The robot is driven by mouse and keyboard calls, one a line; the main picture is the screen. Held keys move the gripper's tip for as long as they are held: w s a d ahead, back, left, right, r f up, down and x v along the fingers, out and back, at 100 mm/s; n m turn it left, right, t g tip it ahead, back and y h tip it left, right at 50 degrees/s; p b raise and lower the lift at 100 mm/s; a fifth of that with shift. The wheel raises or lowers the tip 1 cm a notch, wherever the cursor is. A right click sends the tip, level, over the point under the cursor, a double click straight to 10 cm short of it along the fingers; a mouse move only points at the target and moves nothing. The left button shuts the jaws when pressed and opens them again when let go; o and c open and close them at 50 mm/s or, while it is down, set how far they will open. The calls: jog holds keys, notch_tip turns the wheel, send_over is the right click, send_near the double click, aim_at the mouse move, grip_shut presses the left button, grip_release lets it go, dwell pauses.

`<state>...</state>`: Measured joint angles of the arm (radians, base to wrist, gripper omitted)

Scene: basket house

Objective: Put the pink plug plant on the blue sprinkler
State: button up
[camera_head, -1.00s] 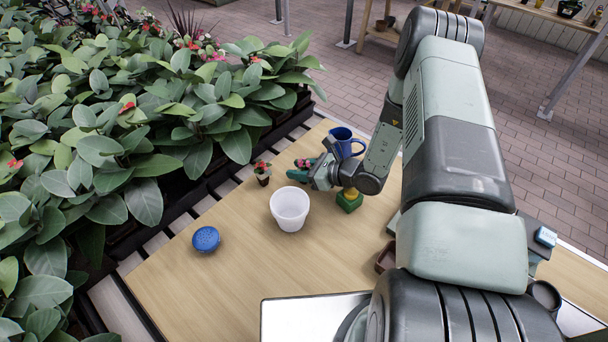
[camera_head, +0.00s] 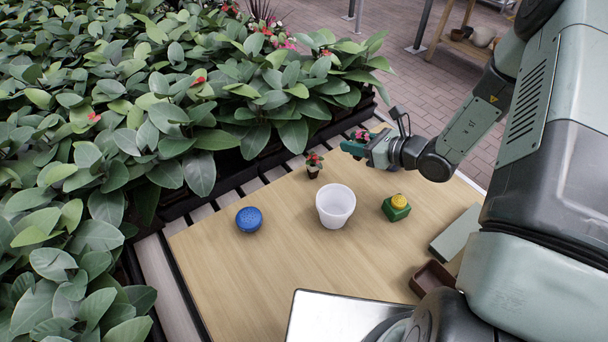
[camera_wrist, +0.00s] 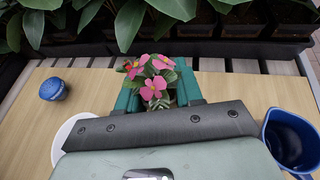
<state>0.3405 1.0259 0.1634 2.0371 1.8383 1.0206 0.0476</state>
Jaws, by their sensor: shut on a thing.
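My gripper (camera_head: 362,148) has teal fingers and is shut on the pink plug plant (camera_wrist: 153,83). Its pink flowers show between the fingers in the wrist view; its base is hidden behind the gripper body. In the head view the plant is mostly covered by the gripper, at the far end of the table. The blue sprinkler (camera_head: 248,219) is a round blue piece with a dotted top, on the table to the left, apart from my gripper. It also shows at the left of the wrist view (camera_wrist: 53,89).
A white pot (camera_head: 336,207) stands in the middle. A small red-flowered plant (camera_head: 313,164) stands left of my gripper. A green block with a yellow top (camera_head: 396,206) is at right. A blue jug (camera_wrist: 293,139) shows in the wrist view. Leafy plants (camera_head: 180,110) line the left edge.

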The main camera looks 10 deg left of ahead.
jog(key=s+a+r+n+g+y, duration=0.25)
jog(key=s+a+n+g, duration=0.35)
jog(key=a, duration=0.8)
jog(key=n+g+h, duration=0.2)
jog(key=n+g, duration=0.3)
jog(key=g, duration=0.1)
send_over(242, 216)
notch_tip(242, 216, down, 2)
jog(key=shift+s+f, duration=0.1)
jog(key=shift+y, duration=0.25)
jog(key=shift+f, duration=2.25)
jog(key=shift+f, duration=0.1)
jog(key=o, duration=1)
